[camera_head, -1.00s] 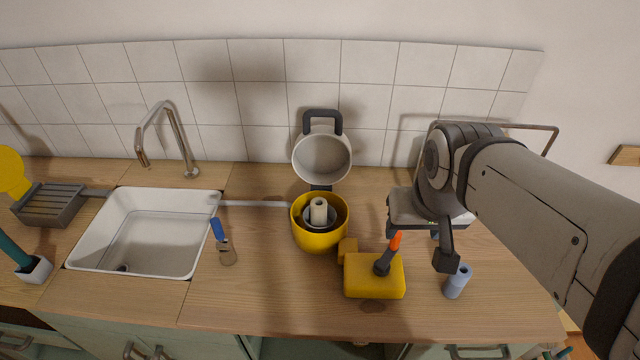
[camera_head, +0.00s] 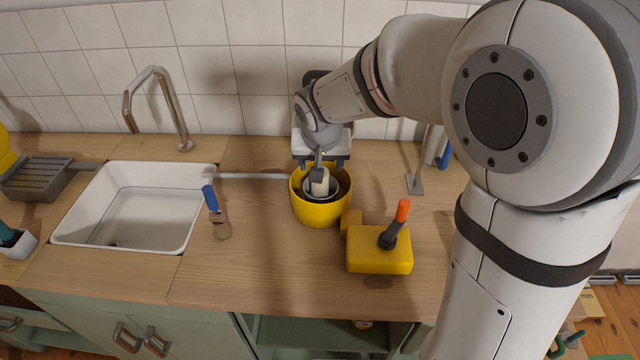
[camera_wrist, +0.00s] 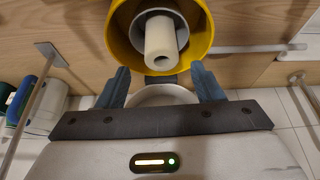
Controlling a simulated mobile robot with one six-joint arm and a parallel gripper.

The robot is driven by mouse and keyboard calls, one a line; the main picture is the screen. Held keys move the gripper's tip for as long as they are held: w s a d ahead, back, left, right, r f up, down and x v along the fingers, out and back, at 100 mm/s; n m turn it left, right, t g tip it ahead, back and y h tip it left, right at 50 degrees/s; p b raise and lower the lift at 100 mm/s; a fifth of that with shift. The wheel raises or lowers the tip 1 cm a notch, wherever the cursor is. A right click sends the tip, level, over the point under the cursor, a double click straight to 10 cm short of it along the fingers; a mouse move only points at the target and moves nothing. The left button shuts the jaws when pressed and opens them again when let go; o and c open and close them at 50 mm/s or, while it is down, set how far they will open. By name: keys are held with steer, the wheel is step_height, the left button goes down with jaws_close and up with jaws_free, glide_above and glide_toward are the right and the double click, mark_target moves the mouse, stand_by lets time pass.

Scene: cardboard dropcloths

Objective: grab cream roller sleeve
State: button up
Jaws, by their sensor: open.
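The cream roller sleeve (camera_head: 319,180) stands in a small grey-white bowl (camera_head: 321,192) inside the yellow pot (camera_head: 322,213) on the wooden counter. In the wrist view, the sleeve (camera_wrist: 161,46) is a hollow cream tube, seen end-on at its near end, inside the yellow rim (camera_wrist: 204,28). My gripper (camera_head: 321,163) is over the back of the pot, behind the sleeve. In the wrist view, the two fingers of my gripper (camera_wrist: 163,86) are apart and empty, with the sleeve beyond their tips, between their lines.
A yellow block-like tool (camera_head: 379,260) with an orange-tipped handle stands right of the pot. A blue-handled scraper (camera_head: 215,214) lies to its left, near the white sink (camera_head: 135,208). A thin metal stand (camera_head: 415,184) is at the right.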

mark_target(320, 187)
steer(key=x, duration=0.4)
steer(key=shift+a+f+p, duration=0.15)
steer(key=shift+f+p, duration=0.15)
steer(key=shift+f, duration=0.05)
steer(key=shift+c, duration=0.5)
steer(key=shift+r, duration=0.1)
steer(key=c, duration=1)
